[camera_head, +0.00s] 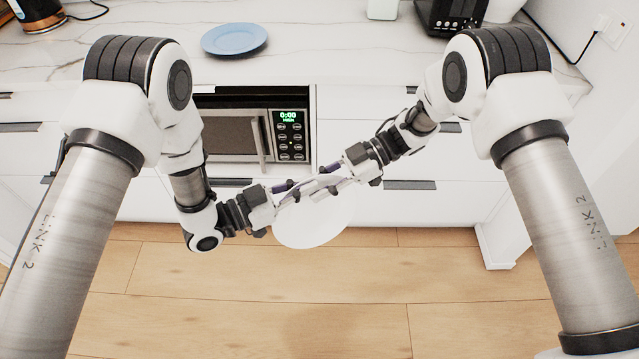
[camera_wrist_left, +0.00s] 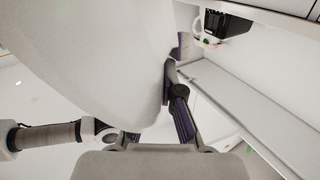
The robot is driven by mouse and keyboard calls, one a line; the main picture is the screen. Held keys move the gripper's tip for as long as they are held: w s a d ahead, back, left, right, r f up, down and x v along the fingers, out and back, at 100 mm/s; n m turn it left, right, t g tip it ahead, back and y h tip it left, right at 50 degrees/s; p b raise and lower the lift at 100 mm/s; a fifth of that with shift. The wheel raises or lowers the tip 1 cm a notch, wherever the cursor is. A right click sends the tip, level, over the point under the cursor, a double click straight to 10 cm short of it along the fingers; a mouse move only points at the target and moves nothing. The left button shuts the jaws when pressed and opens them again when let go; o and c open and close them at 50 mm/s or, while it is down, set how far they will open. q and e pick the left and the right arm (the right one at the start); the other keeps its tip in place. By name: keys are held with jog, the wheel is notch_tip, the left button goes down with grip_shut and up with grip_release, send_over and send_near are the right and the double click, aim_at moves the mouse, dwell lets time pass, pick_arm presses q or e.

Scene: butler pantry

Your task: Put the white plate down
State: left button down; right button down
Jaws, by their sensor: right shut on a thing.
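The white plate (camera_head: 312,225) hangs in the air below and between my two grippers, in front of the white drawers. Its upper part is hidden behind the gripper fingers. My right gripper (camera_head: 328,176) is shut on the plate at its upper rim. My left gripper (camera_head: 302,190) is at the same rim, very close to the right one. In the left wrist view the white plate (camera_wrist_left: 95,50) fills the upper left, and a dark finger lies along its right edge. The other finger is partly hidden by the plate, so the left jaw's opening is unclear.
A marble counter (camera_head: 340,62) runs across the back. A blue plate (camera_head: 234,39) lies on it, with clear room to its right. A dark appliance (camera_head: 450,15) stands at the back right. A microwave (camera_head: 240,134) sits in the cabinet below. The wooden floor (camera_head: 270,280) is clear.

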jog(key=c, duration=1)
grip_release()
jog(key=shift+w+r, duration=0.1)
